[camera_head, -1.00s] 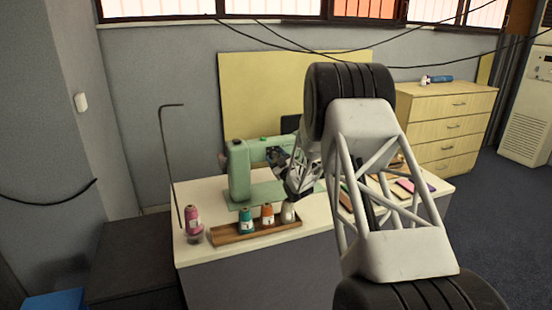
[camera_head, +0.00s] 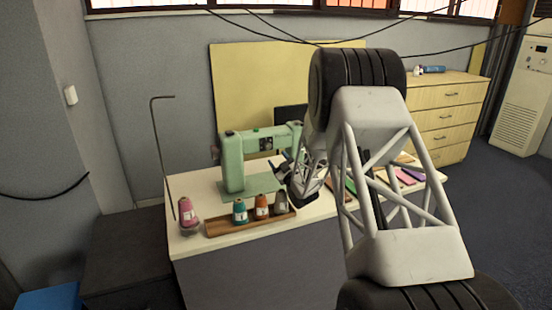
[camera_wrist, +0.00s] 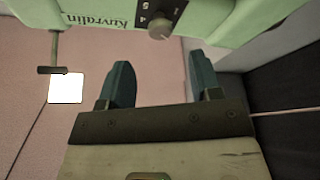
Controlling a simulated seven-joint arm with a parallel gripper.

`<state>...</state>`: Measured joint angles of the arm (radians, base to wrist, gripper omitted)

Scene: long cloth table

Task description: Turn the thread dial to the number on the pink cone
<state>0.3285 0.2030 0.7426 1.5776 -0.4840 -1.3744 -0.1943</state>
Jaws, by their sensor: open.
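A pale green sewing machine (camera_head: 232,168) stands on the white-topped table. In the wrist view, its underside and front (camera_wrist: 90,8) carry the lettering "Kuvralin" and a round grey dial (camera_wrist: 160,28) on a dark panel with numerals beside it. The dial's setting is not clear. A pink cone (camera_head: 187,207) stands at the table's left front; its label is too small to read. My gripper (camera_wrist: 161,82) is open and empty, its two dark teal fingers apart, below the dial in the wrist view and not touching it. In the head view my gripper (camera_head: 284,166) is just right of the machine's pillar.
A wooden tray (camera_head: 222,231) with teal (camera_head: 240,212), orange (camera_head: 261,207) and grey (camera_head: 281,205) cones lies in front of the machine. A thin bent rod (camera_head: 157,150) rises by the pink cone. Coloured flat pieces (camera_head: 404,177) lie at the right.

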